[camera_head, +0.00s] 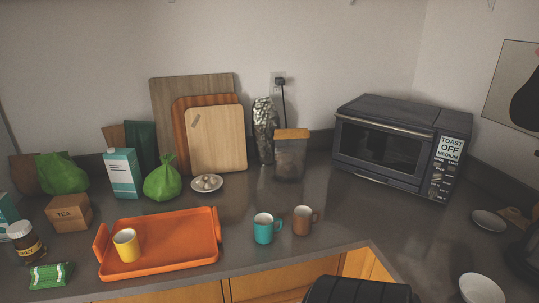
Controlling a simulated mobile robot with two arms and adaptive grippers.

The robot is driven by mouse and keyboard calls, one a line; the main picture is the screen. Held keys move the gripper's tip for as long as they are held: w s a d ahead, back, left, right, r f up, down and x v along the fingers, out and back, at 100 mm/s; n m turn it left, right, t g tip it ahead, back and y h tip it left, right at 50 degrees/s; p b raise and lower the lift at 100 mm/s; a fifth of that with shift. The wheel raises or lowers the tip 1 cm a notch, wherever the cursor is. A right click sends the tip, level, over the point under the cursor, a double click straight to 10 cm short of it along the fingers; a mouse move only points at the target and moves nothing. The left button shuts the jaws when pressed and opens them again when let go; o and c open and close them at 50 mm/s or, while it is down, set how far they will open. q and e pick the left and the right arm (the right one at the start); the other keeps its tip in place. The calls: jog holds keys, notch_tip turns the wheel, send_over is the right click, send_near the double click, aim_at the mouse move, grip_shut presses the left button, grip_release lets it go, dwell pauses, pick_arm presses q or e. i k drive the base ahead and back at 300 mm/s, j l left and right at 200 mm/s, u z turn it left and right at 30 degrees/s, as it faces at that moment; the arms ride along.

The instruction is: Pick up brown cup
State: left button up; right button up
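The brown cup (301,222) stands upright on the dark grey counter (345,215), near its front edge. Its handle points right. A teal cup (263,230) stands just left of it, its handle towards the brown cup, with a small gap between them. Neither of my grippers is in view, and nothing touches the brown cup.
An orange tray (185,257) with a yellow cup (125,246) lies to the left. A toaster oven (395,145) stands at the back right. A canister (290,158) and cutting boards (218,140) are behind. Counter right of the brown cup is clear.

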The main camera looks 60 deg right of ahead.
aim_at(302, 214)
jog(key=z, duration=2.3)
